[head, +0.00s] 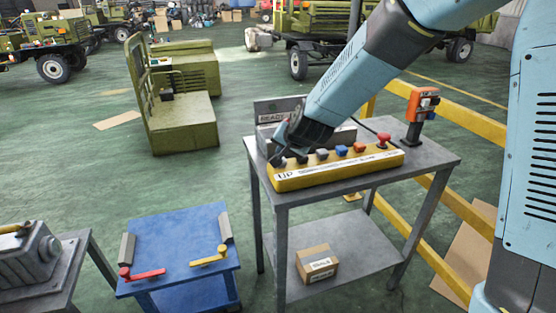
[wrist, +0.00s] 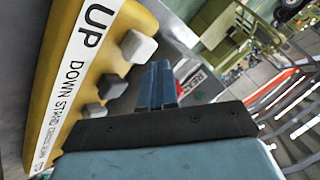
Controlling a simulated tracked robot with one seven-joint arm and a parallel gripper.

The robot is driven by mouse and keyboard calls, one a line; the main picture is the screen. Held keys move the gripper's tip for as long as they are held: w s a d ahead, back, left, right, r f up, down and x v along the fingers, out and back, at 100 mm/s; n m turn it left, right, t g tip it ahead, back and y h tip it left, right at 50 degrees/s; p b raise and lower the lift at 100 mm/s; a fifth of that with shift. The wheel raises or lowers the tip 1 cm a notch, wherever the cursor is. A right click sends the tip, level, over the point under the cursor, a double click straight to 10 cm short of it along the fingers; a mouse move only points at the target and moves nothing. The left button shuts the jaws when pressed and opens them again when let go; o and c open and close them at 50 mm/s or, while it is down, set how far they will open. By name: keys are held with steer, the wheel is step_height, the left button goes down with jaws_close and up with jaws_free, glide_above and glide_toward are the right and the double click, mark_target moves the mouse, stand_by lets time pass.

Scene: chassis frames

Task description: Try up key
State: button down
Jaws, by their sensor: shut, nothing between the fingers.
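A yellow control box (head: 335,170) lies on the grey table, with a row of keys along its top. Its white label reads UP at the left end, and the label also shows in the wrist view (wrist: 75,80). The up key is the light grey one (wrist: 138,47) beside that word in the wrist view. My gripper (head: 281,152) is over the left end of the box in the head view and partly hides the keys there. In the wrist view its closed fingers (wrist: 157,70) are just right of the up key, with nothing between them. I cannot tell whether they touch it.
Darker keys (wrist: 112,86) sit beside the up key. Blue, orange and red (head: 384,139) controls fill the right end. A grey unit marked READY (head: 275,112) stands behind the box, and an orange device (head: 423,104) at the table's right corner. Yellow rails (head: 455,118) run behind.

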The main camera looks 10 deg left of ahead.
steer(key=shift+r, duration=0.2)
steer(key=shift+r, duration=2.4)
steer(key=shift+d, duration=0.1)
steer(key=s+d+r+n, duration=0.1)
steer(key=s+d+r, duration=0.2)
steer(key=d, duration=0.4)
steer(key=s+d+r+g, duration=0.15)
steer(key=d+r, duration=0.25)
steer(key=d, duration=0.4)
steer(key=s+d+r+n+t, duration=0.1)
steer(key=s+d+r, duration=0.25)
steer(key=d, duration=0.35)
steer(key=s+d+g+h, duration=0.1)
steer(key=s+d+h, duration=0.4)
steer(key=s+d, duration=1.1)
steer(key=shift+s+h, duration=0.3)
steer(key=shift+s, duration=0.25)
steer(key=c, duration=1.8)
jaws_free()
steer(key=shift+d, duration=0.1)
steer(key=shift+c, duration=0.2)
